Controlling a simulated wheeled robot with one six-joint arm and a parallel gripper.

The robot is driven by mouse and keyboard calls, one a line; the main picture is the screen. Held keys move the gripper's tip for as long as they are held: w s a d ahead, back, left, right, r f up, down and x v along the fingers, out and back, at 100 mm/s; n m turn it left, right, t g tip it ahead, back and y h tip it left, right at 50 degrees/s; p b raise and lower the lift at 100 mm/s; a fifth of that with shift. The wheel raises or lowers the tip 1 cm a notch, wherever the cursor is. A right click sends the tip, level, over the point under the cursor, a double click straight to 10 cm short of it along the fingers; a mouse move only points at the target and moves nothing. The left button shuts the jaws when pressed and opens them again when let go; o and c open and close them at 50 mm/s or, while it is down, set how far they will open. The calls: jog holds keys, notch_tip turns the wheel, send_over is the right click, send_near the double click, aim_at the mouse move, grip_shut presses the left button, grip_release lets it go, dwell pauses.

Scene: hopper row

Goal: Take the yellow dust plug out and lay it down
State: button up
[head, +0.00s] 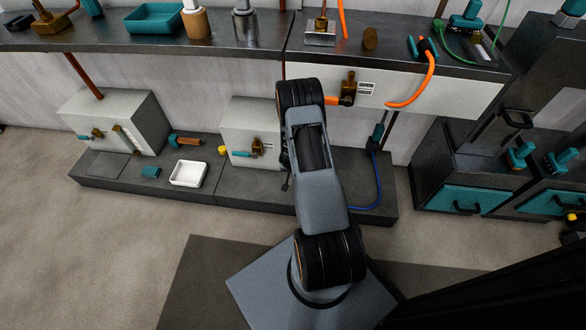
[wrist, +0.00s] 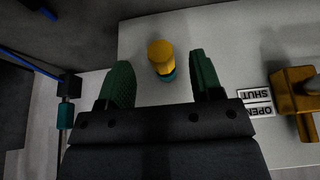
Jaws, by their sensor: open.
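The yellow dust plug (wrist: 160,52) shows in the wrist view as a short yellow cylinder with a teal ring at its base, against a pale box face (wrist: 228,75). My gripper (wrist: 160,62) is open. Its two green fingers stand either side of the plug, with a gap on each side and nothing held. How far the tips are from the plug in depth I cannot tell. In the head view my arm covers the plug and my gripper. The pale box (head: 238,118) there shows only its left part.
In the wrist view an OPEN/SHUT label (wrist: 257,102) and a brass valve (wrist: 295,100) are right of the fingers; a teal connector (wrist: 67,110) is left.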

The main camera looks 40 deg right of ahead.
jog(key=shift+b+x, duration=0.4)
jog(key=shift+x, duration=0.95)
grip_shut()
